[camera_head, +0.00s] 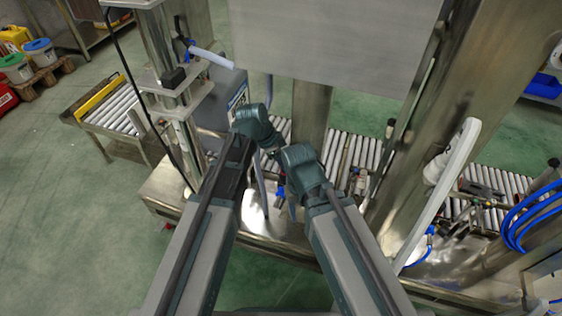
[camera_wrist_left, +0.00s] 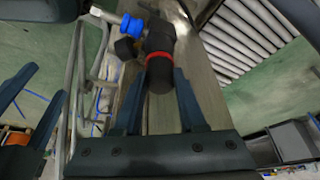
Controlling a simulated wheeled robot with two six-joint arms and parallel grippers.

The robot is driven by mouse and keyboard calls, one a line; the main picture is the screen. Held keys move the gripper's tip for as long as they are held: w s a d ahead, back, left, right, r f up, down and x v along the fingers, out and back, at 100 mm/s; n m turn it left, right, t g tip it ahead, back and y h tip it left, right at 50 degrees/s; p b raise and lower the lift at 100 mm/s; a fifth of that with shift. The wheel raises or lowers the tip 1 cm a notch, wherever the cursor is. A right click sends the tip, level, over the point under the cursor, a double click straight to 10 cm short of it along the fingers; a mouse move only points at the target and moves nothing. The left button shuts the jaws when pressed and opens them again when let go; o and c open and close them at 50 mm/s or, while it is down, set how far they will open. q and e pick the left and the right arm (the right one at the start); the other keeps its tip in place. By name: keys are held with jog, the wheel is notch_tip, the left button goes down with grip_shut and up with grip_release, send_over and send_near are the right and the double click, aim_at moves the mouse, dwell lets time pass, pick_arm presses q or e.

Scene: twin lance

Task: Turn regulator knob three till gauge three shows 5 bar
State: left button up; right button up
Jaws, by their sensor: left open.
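In the left wrist view, a black cylindrical knob (camera_wrist_left: 160,78) with a red ring sits on a dark body, with a blue fitting (camera_wrist_left: 132,24) beside it. My left gripper (camera_wrist_left: 161,88) is open, with one finger on each side of the knob's near end. I cannot tell whether the fingers touch it. Two dark, spread fingers at the left edge look like my right gripper (camera_wrist_left: 45,82), open and empty. In the head view my forearms and wrists cover the working spot, and both fingertips are hard to make out. No gauge reading is legible.
A roller conveyor (camera_head: 357,150) runs behind my arms. A metal column machine (camera_head: 172,100) stands on the left and a large steel panel (camera_head: 335,40) at the top. A white curved bar (camera_head: 440,195) and blue hoses (camera_head: 530,218) are on the right. Green floor is clear at left.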

pick_arm(q)
jog(key=o, duration=0.5)
jog(key=shift+d, duration=0.1)
jog(key=shift+c, duration=0.2)
jog(key=shift+r, duration=0.15)
pick_arm(e)
jog(key=shift+r, duration=0.15)
pick_arm(q)
jog(key=p+v, duration=1.3)
jog(key=shift+a+r, duration=0.25)
jog(key=shift+a, duration=0.05)
pick_arm(e)
notch_tip(320, 180, up, 13)
jog(key=shift+f, duration=0.2)
pick_arm(q)
jog(key=shift+s, duration=0.15)
pick_arm(e)
jog(key=shift+o, duration=0.2)
